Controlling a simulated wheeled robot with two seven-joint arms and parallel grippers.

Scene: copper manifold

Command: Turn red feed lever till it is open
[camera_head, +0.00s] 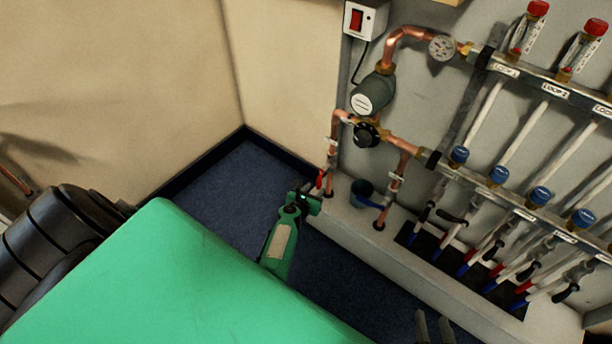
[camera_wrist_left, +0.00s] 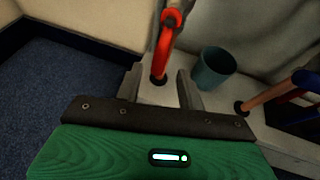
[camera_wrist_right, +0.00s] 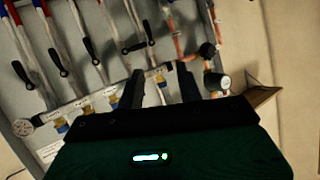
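The red feed lever (camera_head: 319,179) sits low on the left copper riser, just above the pale ledge. In the left wrist view the red lever (camera_wrist_left: 170,20) shows at top centre, in line with the gap between my left fingers. My left gripper (camera_head: 305,195) is close to the lever in the head view. Its fingers (camera_wrist_left: 160,88) are apart with nothing clearly between them; I cannot tell whether they touch the lever. My right gripper (camera_head: 435,326) is at the bottom edge of the head view. Its fingers (camera_wrist_right: 162,85) are apart and empty.
A dark blue-grey cup (camera_head: 362,193) stands on the ledge right of the lever; it also shows in the left wrist view (camera_wrist_left: 214,68). A pump (camera_head: 372,95), copper pipes and a manifold (camera_head: 540,82) with several valves fill the wall. Open blue floor (camera_head: 215,185) lies left.

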